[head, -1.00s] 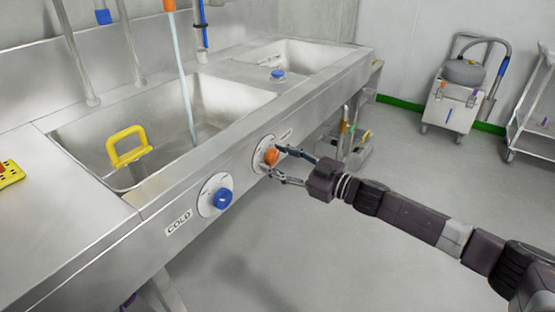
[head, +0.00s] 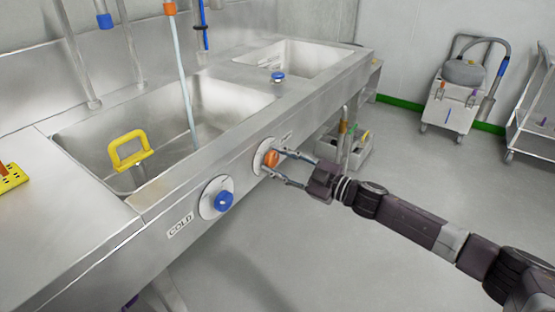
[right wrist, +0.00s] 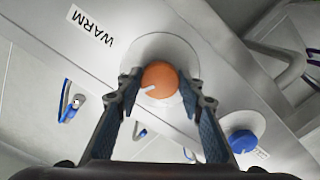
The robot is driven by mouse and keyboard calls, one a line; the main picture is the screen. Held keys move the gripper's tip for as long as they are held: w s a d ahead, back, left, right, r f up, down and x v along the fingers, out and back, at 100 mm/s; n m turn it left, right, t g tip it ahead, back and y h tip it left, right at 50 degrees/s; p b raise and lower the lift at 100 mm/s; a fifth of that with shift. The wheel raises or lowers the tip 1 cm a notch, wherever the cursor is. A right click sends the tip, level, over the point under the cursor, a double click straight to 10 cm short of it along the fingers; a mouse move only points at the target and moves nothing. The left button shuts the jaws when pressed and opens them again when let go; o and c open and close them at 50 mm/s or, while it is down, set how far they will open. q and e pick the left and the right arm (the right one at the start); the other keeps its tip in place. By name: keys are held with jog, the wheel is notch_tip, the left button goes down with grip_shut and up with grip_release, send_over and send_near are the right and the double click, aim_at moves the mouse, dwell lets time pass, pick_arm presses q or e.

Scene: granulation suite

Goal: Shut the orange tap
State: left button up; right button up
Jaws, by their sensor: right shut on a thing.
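The orange tap (head: 271,158) is a round knob on a pale disc on the front panel of the steel sink. In the right wrist view the orange tap (right wrist: 159,80) shows a white mark pointing to the lower left. My right gripper (head: 269,164) is shut on it, one finger on each side; the fingers (right wrist: 160,88) flank the knob in the wrist view. A pale stream of water (head: 183,75) runs from the orange-tipped spout (head: 169,9) into the near basin. My left gripper is not in view.
A blue knob (head: 223,201) marked COLD sits left of the orange tap. A yellow handle (head: 129,148) stands in the near basin. A grey bin (head: 350,155) is on the floor behind my gripper. The floor to the right is clear up to the wheeled machine (head: 452,105).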

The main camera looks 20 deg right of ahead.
jog(key=shift+n, duration=1.9)
jog(key=shift+n+p, duration=0.3)
jog(key=shift+n, duration=1.5)
jog(key=n, duration=0.2)
jog(key=shift+n, duration=0.3)
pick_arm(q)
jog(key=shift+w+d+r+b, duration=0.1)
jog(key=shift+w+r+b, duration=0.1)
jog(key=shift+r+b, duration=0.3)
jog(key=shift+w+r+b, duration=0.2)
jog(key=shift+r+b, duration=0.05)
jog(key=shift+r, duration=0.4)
pick_arm(e)
jog(key=shift+n, duration=2.2)
jog(key=shift+s+a+f, duration=0.1)
jog(key=o, duration=1.2)
jog(key=shift+c, duration=0.2)
